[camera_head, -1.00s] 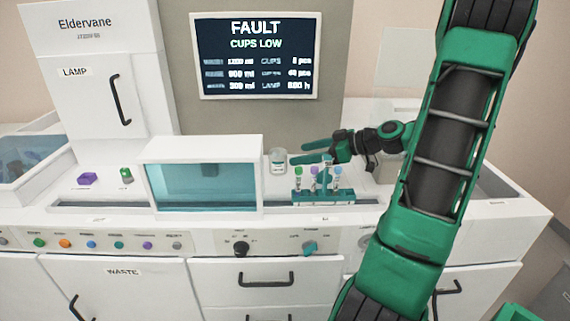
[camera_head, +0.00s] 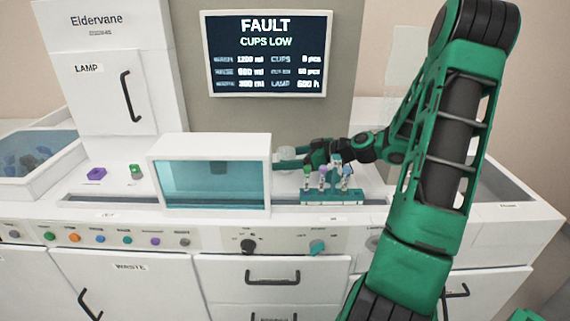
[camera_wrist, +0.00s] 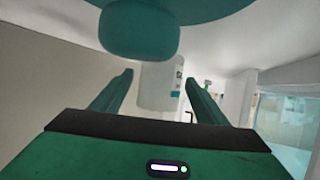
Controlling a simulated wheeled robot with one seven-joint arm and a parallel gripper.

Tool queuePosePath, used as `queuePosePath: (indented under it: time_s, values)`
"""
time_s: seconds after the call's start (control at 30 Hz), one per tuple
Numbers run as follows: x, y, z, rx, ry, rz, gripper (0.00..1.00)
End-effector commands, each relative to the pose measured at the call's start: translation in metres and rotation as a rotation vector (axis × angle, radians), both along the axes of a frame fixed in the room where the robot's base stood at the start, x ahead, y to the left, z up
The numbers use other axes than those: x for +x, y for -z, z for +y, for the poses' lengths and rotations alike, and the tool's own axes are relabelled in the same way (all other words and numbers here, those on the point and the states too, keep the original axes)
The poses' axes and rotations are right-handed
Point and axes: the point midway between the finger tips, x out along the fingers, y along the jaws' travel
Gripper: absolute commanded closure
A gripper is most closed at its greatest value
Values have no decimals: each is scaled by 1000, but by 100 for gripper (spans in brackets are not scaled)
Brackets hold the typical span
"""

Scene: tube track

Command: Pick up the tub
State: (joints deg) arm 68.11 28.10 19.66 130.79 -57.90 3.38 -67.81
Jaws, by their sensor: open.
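The tub (camera_wrist: 157,90) is a small white cylinder with a label and a teal band. In the wrist view it stands upright between the two green fingers of my gripper (camera_wrist: 159,79), towards their tips, with a gap visible on the left. In the head view the tub (camera_head: 287,153) is on the counter just right of the glass-fronted box, partly hidden by my gripper (camera_head: 292,158). My gripper is open and level with it. Contact cannot be made out.
A teal rack (camera_head: 331,196) with several capped tubes stands close in front of my gripper. The glass-fronted box (camera_head: 211,146) is directly left. A purple block (camera_head: 96,174) and a green-topped item (camera_head: 136,171) lie farther left. The screen (camera_head: 267,54) reads "FAULT CUPS LOW".

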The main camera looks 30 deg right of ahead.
Motion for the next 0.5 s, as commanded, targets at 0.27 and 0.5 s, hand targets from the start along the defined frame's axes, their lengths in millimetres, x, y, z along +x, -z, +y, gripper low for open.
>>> queuePosePath:
  time_s: [0.27,0.5]
  values:
    - [3,2,2,0,0,0,32]
    - [3,2,1,0,1,0,77]
